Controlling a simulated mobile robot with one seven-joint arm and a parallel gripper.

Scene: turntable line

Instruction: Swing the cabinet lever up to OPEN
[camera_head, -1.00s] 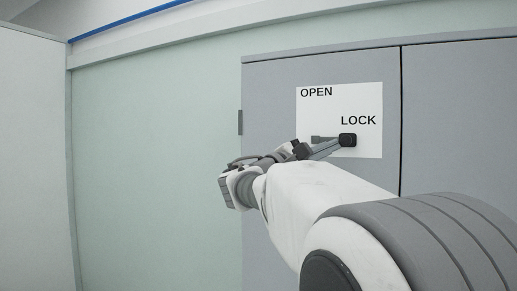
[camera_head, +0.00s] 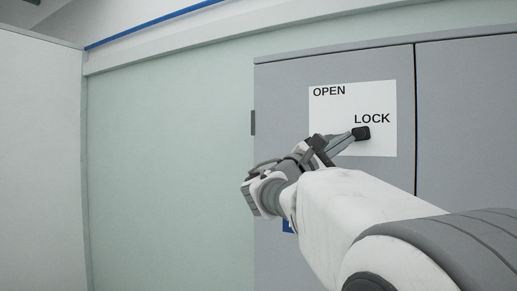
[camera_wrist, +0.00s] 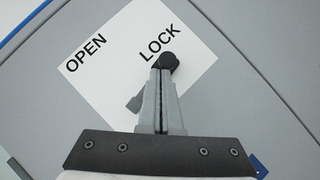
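The lever's black hub (camera_head: 362,133) is on a white label plate (camera_head: 386,92) marked OPEN above and LOCK below, on a grey cabinet door. In the wrist view the hub (camera_wrist: 168,61) shows just beyond my fingertips.
The grey cabinet (camera_head: 285,90) has a second door (camera_head: 465,120) to the right of a vertical seam. A blue patch (camera_head: 288,226) shows low on the cabinet behind my arm. A pale green wall (camera_head: 165,160) and a white panel (camera_head: 40,150) stand to the left.

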